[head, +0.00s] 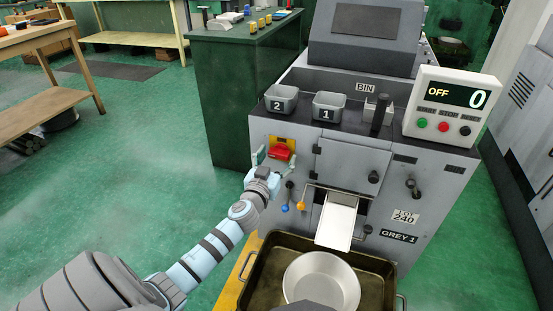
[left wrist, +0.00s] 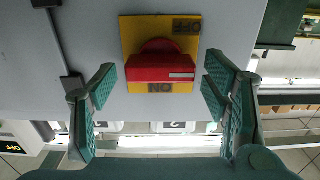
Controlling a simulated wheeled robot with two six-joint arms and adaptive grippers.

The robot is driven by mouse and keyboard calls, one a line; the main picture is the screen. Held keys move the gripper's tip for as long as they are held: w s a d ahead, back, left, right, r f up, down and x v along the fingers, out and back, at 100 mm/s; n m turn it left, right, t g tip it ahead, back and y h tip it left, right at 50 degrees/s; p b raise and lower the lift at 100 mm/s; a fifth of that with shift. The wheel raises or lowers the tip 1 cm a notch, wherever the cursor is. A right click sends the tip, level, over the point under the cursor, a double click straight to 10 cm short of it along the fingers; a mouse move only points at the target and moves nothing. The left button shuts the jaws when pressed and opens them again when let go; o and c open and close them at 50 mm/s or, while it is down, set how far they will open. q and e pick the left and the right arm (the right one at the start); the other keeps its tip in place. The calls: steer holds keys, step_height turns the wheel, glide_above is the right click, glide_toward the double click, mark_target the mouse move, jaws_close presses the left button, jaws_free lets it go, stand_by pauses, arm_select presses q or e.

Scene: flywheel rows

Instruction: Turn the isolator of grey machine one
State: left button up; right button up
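Grey machine one (head: 330,165) stands in the middle of the head view, with a "GREY 1" plate (head: 399,235). Its isolator is a red handle (head: 279,152) on a yellow plate, at the upper left of the machine's front. In the left wrist view the red handle (left wrist: 160,68) lies crosswise on the yellow plate (left wrist: 135,30), and the OFF and ON labels appear upside down. My left gripper (left wrist: 160,88) is open, with one finger on each side of the handle and visible gaps to both. It also shows in the head view (head: 274,162). My right gripper is not in view.
A display (head: 448,108) reads OFF and 0. A tray (head: 258,268) holding a round pan (head: 320,280) stands in front. Open green floor lies left.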

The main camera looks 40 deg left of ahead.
arm_select(q)
steer(key=c, duration=0.9)
steer(key=shift+o, duration=0.2)
